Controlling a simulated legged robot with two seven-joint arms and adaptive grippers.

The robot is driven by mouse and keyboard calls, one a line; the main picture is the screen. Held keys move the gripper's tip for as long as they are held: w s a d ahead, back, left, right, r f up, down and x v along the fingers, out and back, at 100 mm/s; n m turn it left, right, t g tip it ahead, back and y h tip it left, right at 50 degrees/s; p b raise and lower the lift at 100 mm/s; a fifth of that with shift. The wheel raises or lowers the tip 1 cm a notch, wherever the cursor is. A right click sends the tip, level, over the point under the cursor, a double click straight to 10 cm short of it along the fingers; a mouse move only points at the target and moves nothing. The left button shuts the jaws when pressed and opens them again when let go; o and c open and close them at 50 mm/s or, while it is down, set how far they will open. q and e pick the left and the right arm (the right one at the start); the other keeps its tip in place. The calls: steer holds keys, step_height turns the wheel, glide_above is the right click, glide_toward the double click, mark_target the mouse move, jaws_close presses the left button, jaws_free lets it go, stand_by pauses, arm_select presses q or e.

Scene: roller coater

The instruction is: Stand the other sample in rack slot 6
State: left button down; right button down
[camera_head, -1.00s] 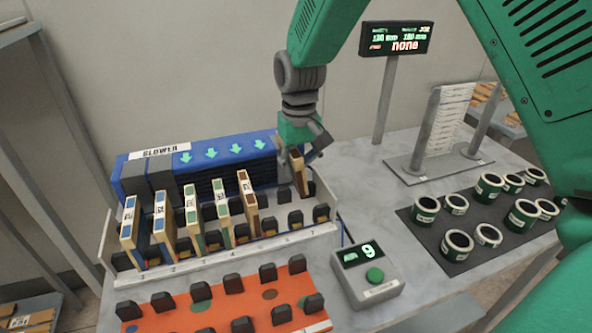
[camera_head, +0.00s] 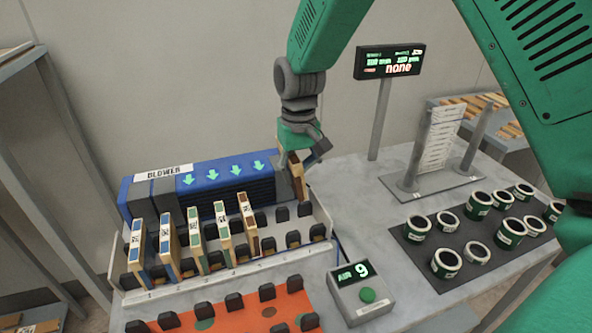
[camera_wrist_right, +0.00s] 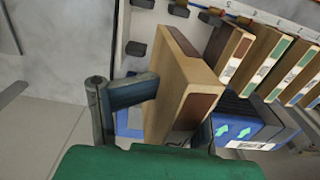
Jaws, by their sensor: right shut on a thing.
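My right gripper (camera_head: 300,163) is shut on a wooden sample panel (camera_head: 296,178) with a brown patch, above the right end of the rack (camera_head: 225,272). In the right wrist view the panel (camera_wrist_right: 182,92) stands between the fingers, tilted in the picture. Several other samples stand in the rack's left slots, with blue, green and brown patches; the nearest to mine is a brown-patched one (camera_head: 248,222). The slots to its right hold no panels. The number under the held panel cannot be read. My left gripper is not in view.
The blue blower (camera_head: 225,178) stands directly behind the rack. An orange pegged board (camera_head: 255,316) lies in front. An air box reading 9 (camera_head: 362,293) stands to the right. Several cans stand on a dark mat (camera_head: 412,260), with a display (camera_head: 390,62) behind.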

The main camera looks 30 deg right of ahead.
steer(key=a+f+y+b, duration=0.1)
steer(key=a+f+b, duration=0.1)
steer(key=a+f, duration=0.3)
step_height(320, 180, down, 3)
steer(key=shift+s+r+y, duration=0.15)
steer(key=shift+s+y, duration=0.25)
steer(key=shift+s, duration=0.05)
steer(key=shift+a+r, duration=0.1)
steer(key=shift+a, duration=0.05)
stand_by(0.4)
steer(key=shift+p, duration=0.4)
steer(key=shift+f, duration=0.35)
steer(key=shift+f, duration=0.1)
stand_by(0.5)
